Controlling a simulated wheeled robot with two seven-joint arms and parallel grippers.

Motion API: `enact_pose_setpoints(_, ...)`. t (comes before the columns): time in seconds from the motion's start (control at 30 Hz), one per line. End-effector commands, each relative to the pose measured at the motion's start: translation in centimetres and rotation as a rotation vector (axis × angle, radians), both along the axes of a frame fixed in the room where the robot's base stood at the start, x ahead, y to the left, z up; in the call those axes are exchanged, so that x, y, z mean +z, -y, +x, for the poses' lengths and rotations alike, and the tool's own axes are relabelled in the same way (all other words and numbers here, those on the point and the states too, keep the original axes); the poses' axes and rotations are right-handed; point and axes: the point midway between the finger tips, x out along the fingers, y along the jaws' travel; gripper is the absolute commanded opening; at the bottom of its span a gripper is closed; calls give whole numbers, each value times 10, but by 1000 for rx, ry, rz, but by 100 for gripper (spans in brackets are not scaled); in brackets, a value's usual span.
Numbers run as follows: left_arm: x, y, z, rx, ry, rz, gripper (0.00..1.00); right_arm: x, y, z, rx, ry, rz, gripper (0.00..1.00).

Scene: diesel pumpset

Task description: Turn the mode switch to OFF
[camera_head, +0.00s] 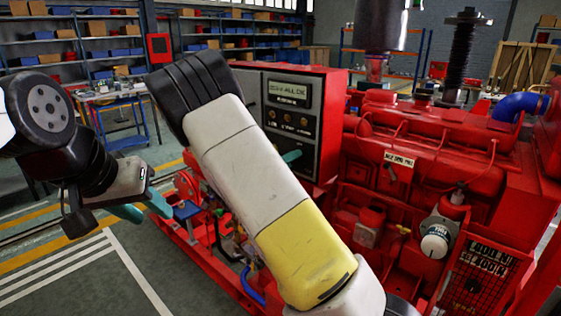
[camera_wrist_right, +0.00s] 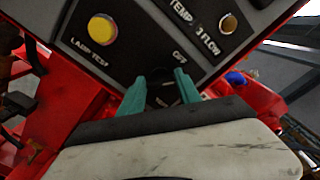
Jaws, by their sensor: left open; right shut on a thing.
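The mode switch (camera_wrist_right: 161,92) is a dark knob on the grey panel in the right wrist view, mostly hidden between my fingers. An OFF label (camera_wrist_right: 180,57) is up and right of it; which way the knob points cannot be told. My right gripper (camera_wrist_right: 158,88) has its teal fingers shut on the knob, one on each side. In the head view my right arm covers the switch and only a teal fingertip (camera_head: 292,156) shows against the control panel (camera_head: 306,98). My left gripper (camera_head: 142,208) is open and empty at the left, away from the panel.
A yellow lamp test button (camera_wrist_right: 102,30) lies up and left of the switch. The red engine (camera_head: 410,140) fills the right side, with a white round part (camera_head: 436,240) low on it. Open floor (camera_head: 90,275) lies at the lower left, shelves behind.

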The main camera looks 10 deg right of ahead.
Motion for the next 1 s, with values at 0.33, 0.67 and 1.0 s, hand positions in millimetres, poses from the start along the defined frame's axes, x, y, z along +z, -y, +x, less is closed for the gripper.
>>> enact_pose_setpoints(0.33,0,0,0,0,0,0,41,-1,-1,1,2,-242,-189,0)
enact_pose_setpoints(0.67,0,0,0,0,0,0,41,-2,-1,1,3,-394,-308,0)
enact_pose_setpoints(1.0,0,0,0,0,0,0,41,-2,-2,1,3,-448,-350,0)
